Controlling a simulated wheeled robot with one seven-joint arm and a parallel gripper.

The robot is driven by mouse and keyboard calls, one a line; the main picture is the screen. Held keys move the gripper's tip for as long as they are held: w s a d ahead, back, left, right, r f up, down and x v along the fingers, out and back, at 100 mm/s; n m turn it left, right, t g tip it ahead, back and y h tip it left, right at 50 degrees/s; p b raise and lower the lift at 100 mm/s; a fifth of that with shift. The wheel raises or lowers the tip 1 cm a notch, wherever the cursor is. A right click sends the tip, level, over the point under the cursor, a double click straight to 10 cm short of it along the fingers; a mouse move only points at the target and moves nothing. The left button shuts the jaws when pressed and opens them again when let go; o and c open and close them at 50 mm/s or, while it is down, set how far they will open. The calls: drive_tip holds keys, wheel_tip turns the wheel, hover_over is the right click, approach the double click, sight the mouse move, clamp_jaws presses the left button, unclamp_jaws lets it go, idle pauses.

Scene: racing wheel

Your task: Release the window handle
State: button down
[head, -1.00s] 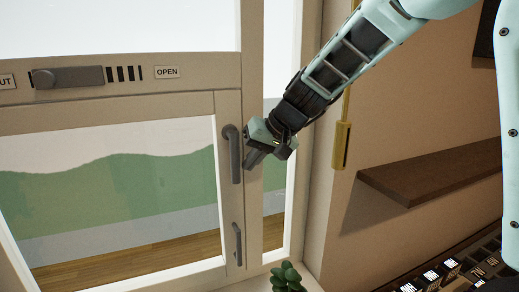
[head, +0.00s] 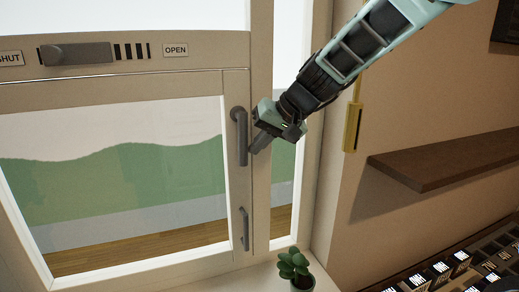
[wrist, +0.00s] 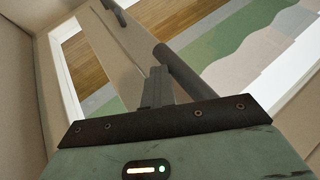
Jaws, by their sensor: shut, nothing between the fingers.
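The grey window handle (head: 241,140) stands upright on the right stile of the window sash (head: 236,90). My gripper (head: 255,148) is shut and empty, just to the right of the handle's lower half. In the wrist view, the shut fingers (wrist: 157,88) point toward the frame, with the handle (wrist: 182,74) close beside them on the right. I cannot tell whether they touch it. The handle's near end is hidden behind my gripper body in the wrist view.
A smaller grey handle (head: 244,229) sits lower on the stile. A slider (head: 75,53) lies on the top rail between SHUT and OPEN labels. A potted plant (head: 296,266) stands on the sill below. A brown shelf (head: 440,160) juts out at right.

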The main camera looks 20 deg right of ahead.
sight(246, 153)
drive_tip(key=shift+a+f+b, duration=0.15)
drive_tip(key=shift+f+b, duration=0.05)
drive_tip(key=shift+b, duration=0.55)
drive_tip(key=a+y+b, duration=0.1)
drive_tip(key=b, duration=0.4)
drive_tip(key=a+f+m+y+b, duration=0.1)
drive_tip(key=y+b, duration=0.1)
drive_tip(key=b, duration=0.4)
drive_tip(key=a+y+b, duration=0.1)
drive_tip(key=y+b, duration=0.1)
drive_tip(key=b, duration=0.3)
drive_tip(key=shift+f+m+t, duration=0.2)
drive_tip(key=shift+m+t, duration=0.1)
drive_tip(key=shift+t, duration=0.1)
drive_tip(key=a+r+m+t+y+b, duration=0.4)
drive_tip(key=y+b, duration=0.5)
drive_tip(key=b, duration=1.9)
drive_tip(key=shift+a+r+m+t+b, duration=0.3)
drive_tip(key=shift+a+m+t, duration=0.3)
drive_tip(key=shift+a+m, duration=0.3)
drive_tip(key=shift+r, duration=0.1)
drive_tip(key=b+v, duration=0.2)
drive_tip(key=v, duration=1.5)
drive_tip(key=shift+d+f, duration=0.15)
drive_tip(key=shift+f, duration=0.15)
